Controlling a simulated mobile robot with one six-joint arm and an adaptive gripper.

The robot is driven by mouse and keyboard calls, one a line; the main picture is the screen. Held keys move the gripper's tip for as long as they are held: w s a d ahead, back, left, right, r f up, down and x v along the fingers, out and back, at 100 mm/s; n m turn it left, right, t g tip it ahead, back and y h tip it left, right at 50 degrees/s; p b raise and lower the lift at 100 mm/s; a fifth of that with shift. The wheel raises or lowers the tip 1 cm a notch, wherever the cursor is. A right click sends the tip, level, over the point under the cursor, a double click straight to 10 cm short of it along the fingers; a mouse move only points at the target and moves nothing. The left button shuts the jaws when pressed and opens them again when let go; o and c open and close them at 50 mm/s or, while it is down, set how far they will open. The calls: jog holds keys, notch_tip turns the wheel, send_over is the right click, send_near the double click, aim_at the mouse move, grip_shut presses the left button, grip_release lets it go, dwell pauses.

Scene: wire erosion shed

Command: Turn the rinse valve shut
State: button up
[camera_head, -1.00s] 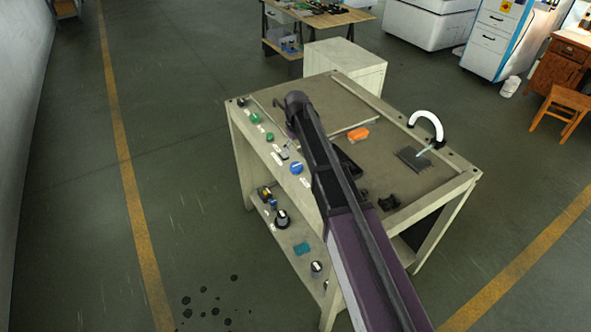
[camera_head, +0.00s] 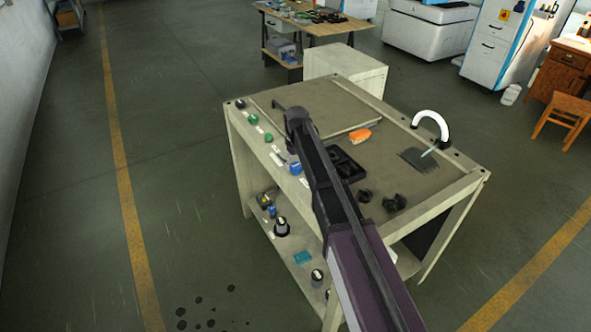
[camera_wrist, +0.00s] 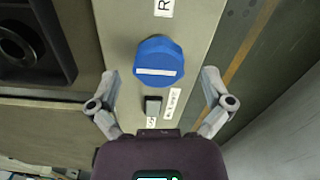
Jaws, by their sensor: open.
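The rinse valve appears to be a blue knob (camera_wrist: 159,62) with a white bar across its face, lying crosswise in the wrist view. In the head view the blue knob (camera_head: 295,168) sits on the bench's front rail, partly beside my arm. My gripper (camera_wrist: 160,74) is open and empty, its two fingers spread to either side of the knob, with no contact visible. The fingers are hard to make out in the head view. A white curved hose (camera_head: 431,121) at the bench's right side has a pale stream at its end.
A small dark switch (camera_wrist: 153,105) with labels sits just below the knob in the wrist view. Green knobs (camera_head: 253,119) line the same rail. An orange block (camera_head: 360,136), a black tray (camera_head: 347,165) and dark clamps (camera_head: 394,203) lie on the bench top (camera_head: 320,105).

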jog(key=shift+f, duration=0.45)
jog(key=c, duration=1.1)
